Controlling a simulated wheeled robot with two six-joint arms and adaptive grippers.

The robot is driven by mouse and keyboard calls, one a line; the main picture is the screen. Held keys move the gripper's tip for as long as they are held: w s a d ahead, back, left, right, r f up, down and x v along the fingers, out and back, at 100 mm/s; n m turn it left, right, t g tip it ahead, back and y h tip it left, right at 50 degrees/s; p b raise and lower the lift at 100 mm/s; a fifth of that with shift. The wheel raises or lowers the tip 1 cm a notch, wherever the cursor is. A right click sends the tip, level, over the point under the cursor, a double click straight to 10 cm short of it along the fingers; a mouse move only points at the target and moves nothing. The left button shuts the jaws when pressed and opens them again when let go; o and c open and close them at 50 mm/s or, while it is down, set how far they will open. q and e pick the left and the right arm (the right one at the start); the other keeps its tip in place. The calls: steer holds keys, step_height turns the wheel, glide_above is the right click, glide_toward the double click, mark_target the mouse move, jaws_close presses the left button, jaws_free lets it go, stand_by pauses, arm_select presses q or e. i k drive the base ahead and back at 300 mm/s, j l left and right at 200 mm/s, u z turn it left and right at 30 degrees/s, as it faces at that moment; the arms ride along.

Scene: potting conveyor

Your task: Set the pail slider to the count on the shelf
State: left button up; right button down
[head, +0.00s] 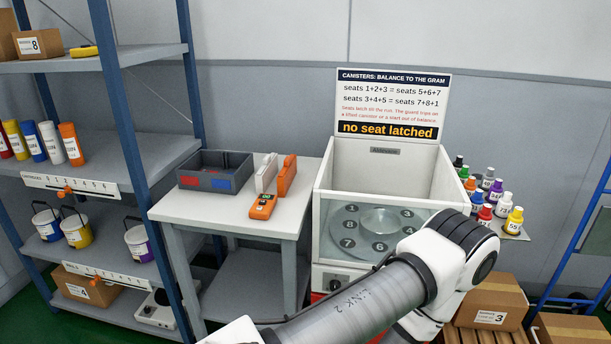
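Three white pails with coloured bands stand on the middle-lower shelf at the left in the head view: a blue-banded pail (46,224), a yellow-banded pail (77,231) and a purple-banded pail (138,241). Below them, a white number strip (125,281) runs along that shelf's front edge. An orange slider (97,281) sits on the left half of this strip; its exact number is too small to tell. A similar strip (85,187) with its own orange slider (66,191) is on the shelf above, under several canisters (51,142). Neither gripper is in view.
A small table (190,208) beside the shelf holds a dark bin (214,183), orange and white items and an orange handheld device (262,206). A white machine (330,180) reads "no seat latched". My arm crosses the lower right. Boxes (490,304) stand at right.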

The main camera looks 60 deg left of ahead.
mark_target(93, 283)
steer(key=u, duration=3.35)
